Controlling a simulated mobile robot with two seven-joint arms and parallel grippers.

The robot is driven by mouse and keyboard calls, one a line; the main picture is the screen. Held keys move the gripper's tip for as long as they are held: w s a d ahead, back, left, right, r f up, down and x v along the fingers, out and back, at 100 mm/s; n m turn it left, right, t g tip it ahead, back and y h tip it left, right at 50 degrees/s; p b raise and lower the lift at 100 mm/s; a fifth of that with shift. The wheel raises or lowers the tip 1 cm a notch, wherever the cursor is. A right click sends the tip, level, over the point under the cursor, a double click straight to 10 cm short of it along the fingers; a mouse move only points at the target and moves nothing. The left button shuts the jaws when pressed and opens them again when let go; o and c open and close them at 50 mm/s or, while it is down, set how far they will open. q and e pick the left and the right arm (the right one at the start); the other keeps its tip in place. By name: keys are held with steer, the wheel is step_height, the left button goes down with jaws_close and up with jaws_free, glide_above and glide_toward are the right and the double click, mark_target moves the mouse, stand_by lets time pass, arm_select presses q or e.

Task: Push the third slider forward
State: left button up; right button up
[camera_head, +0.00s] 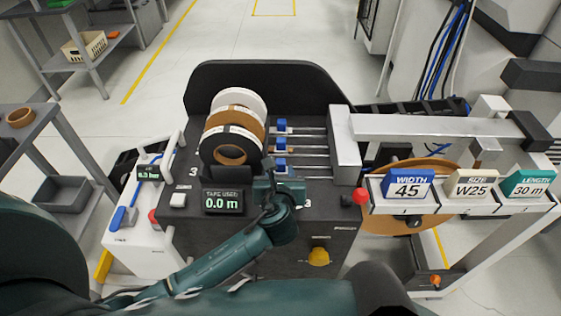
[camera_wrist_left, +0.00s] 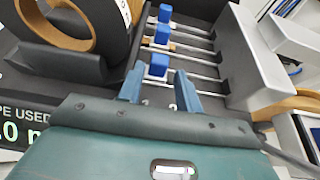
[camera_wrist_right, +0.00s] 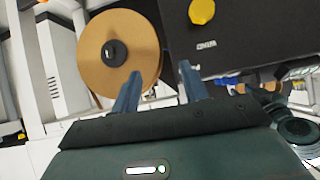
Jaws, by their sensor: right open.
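Three blue sliders sit on parallel metal rails on the machine: a far one (camera_head: 281,126), a middle one (camera_head: 280,145) and a near one (camera_head: 280,165). They also show in the left wrist view as the far (camera_wrist_left: 165,13), middle (camera_wrist_left: 161,34) and near slider (camera_wrist_left: 158,66). My left gripper (camera_head: 279,180) is at the near slider, pointing down. In the left wrist view its fingers (camera_wrist_left: 160,88) are apart, with the near slider showing between and just beyond them; contact is unclear. My right gripper (camera_wrist_right: 158,82) is open and empty, away from the sliders.
Tape rolls (camera_head: 232,133) stand left of the rails, close to my left gripper. A metal block (camera_head: 345,145) bounds the rails on the right. A "0.0 m" display (camera_head: 223,201), red knob (camera_head: 361,196) and yellow knob (camera_head: 318,256) are nearby. A large tan roll (camera_wrist_right: 118,52) lies beyond my right gripper.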

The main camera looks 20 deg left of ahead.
mark_target(280, 163)
arm_select(q)
steer(key=x, duration=0.6)
steer(key=shift+w+f, duration=0.1)
steer(key=shift+w, duration=0.1)
jaws_close()
